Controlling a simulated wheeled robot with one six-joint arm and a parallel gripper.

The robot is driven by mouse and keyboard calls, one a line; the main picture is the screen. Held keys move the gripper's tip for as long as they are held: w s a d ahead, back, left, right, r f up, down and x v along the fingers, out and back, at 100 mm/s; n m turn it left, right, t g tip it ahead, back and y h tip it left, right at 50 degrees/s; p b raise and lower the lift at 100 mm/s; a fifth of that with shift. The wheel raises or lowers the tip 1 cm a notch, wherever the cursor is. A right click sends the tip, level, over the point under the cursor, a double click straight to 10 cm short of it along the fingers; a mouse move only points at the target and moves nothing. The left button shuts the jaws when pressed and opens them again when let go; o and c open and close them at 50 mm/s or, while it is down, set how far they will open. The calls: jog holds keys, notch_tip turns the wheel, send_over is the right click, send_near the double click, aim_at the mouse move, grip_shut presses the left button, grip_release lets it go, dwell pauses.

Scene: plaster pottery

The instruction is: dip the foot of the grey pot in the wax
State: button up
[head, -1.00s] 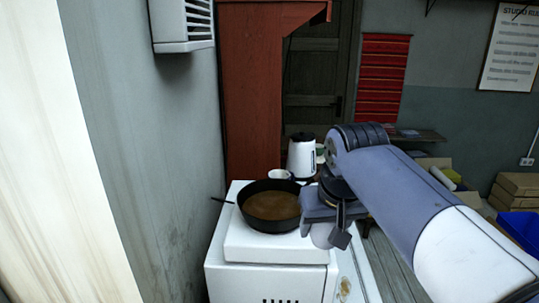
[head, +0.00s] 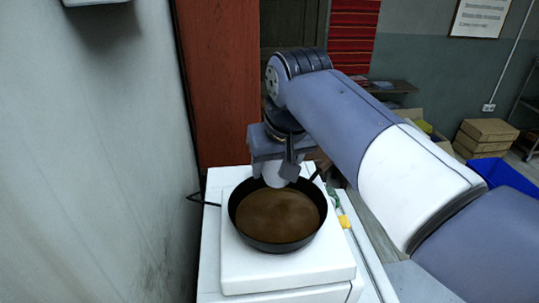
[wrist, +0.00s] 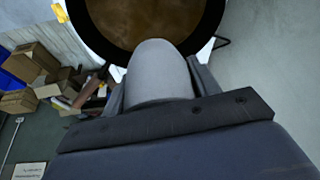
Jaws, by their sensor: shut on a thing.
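The grey pot (wrist: 158,72) is held in my gripper, which is shut on it; the fingers show on either side of the pot in the wrist view. In the head view the pot (head: 275,178) shows as a pale rounded shape below my gripper (head: 279,168). It hangs over the far rim of a black pan (head: 238,226) of brown wax (head: 278,216). The wax also shows in the wrist view (wrist: 140,22), beyond the pot. I cannot tell whether the pot's foot touches the wax.
The pan stands on a white stove top (head: 300,276) close to the grey wall (head: 120,160) at left. Cardboard boxes (head: 486,133) and a blue bin (head: 507,174) are at the far right.

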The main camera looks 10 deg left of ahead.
jog(key=shift+s+d+f, duration=0.1)
jog(key=shift+f, duration=0.45)
jog(key=b, duration=0.6)
send_near(274, 209)
jog(key=shift+x, duration=2.6)
jog(key=shift+f+b, duration=0.3)
jog(key=shift+f, duration=0.1)
jog(key=shift+f, duration=0.25)
jog(key=shift+r, duration=0.15)
jog(key=shift+r+p, duration=1)
jog(key=shift+r, duration=0.05)
jog(key=shift+r, duration=0.1)
dwell(0.6)
notch_tip(274, 209, up, 6)
jog(key=p, duration=0.5)
jog(key=shift+r, duration=1.2)
